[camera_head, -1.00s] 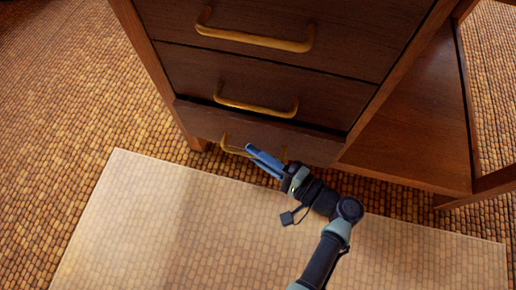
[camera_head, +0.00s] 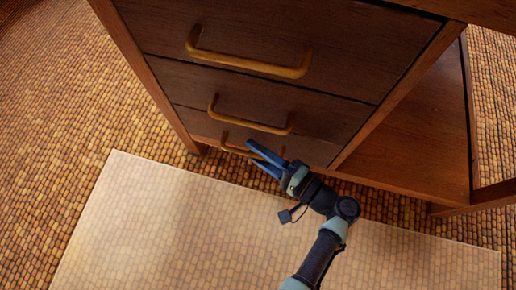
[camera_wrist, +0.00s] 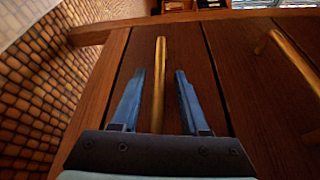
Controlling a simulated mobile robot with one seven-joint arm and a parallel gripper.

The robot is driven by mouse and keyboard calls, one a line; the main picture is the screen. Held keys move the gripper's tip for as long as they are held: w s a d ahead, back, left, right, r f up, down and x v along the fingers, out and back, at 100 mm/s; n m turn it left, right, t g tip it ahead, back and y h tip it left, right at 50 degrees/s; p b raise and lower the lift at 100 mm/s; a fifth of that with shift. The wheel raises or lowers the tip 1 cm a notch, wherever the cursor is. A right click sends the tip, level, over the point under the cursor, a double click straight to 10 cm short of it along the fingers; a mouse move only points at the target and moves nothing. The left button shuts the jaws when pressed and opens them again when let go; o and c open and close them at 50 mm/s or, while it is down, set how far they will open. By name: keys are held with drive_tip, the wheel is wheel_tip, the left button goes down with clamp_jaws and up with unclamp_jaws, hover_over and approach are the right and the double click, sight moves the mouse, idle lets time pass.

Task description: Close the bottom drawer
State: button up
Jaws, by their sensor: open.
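The bottom drawer (camera_head: 305,150) is the lowest of the dark wood drawers in the desk. Its front looks flush, or nearly so, with the drawers above. Its brass handle (camera_head: 234,149) is partly hidden by my gripper. My gripper (camera_head: 251,152) has blue fingers, is open, and is at the drawer front by the handle. In the wrist view, the handle (camera_wrist: 160,65) shows as a bar between the two spread fingers of my gripper (camera_wrist: 158,76), and the drawer front (camera_wrist: 188,50) fills the space behind. I cannot tell whether the fingers touch the front.
The middle drawer handle (camera_head: 250,116) and top drawer handle (camera_head: 245,62) stick out above. An open wooden shelf bay (camera_head: 415,140) is at right. A pale mat (camera_head: 170,215) lies on the woven-looking floor (camera_head: 60,120) in front.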

drive_tip(key=p+v, duration=0.4)
drive_tip(key=v, duration=0.9)
drive_tip(key=shift+p, duration=0.3)
